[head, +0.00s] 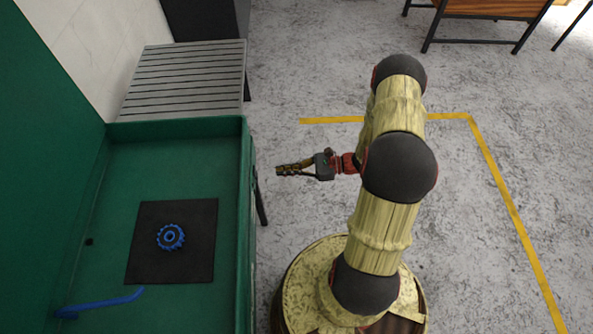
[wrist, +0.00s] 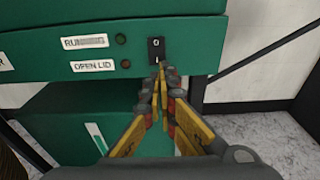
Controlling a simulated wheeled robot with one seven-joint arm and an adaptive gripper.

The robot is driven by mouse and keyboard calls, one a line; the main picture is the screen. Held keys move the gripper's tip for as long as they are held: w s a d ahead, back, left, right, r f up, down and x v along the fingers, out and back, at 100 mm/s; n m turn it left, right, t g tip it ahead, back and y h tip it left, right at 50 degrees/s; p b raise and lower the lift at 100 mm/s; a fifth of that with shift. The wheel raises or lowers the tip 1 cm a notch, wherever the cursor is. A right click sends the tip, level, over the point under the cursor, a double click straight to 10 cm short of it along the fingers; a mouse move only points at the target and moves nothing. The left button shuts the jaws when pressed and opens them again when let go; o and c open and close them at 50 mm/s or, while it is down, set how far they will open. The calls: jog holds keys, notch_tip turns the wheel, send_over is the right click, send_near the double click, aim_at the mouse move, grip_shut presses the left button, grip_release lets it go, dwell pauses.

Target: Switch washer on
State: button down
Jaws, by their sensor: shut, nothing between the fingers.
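The washer is a green open tub (head: 231,150) at the left in the head view. In the wrist view its green front panel (wrist: 190,42) carries a black rocker switch (wrist: 156,46) with a white mark on its upper half and another lower down. My gripper (head: 279,170) is shut and empty, to the right of the washer's front edge. In the wrist view its fingertips (wrist: 160,72) are at the switch's lower end and partly cover it. I cannot tell whether they touch it.
A label starting "RU" (wrist: 85,41) and an "OPEN LID" label (wrist: 92,66) each have a dark round lamp beside them. A blue cog (head: 170,237) lies on a black mat (head: 145,267) in the tub. A grey slatted bench (head: 185,75) stands beyond.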

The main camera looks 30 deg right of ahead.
jog(key=b+x, duration=0.1)
jog(key=x, duration=0.5)
jog(key=shift+b, duration=0.3)
jog(key=shift+w+a+f+p, duration=0.15)
jog(key=shift+a+f+p, duration=0.15)
jog(key=shift+a, duration=0.1)
jog(key=shift+d, duration=0.1)
jog(key=f+p+v, duration=0.2)
jog(key=f+v, duration=0.1)
jog(key=v, duration=1)
jog(key=shift+d, duration=0.55)
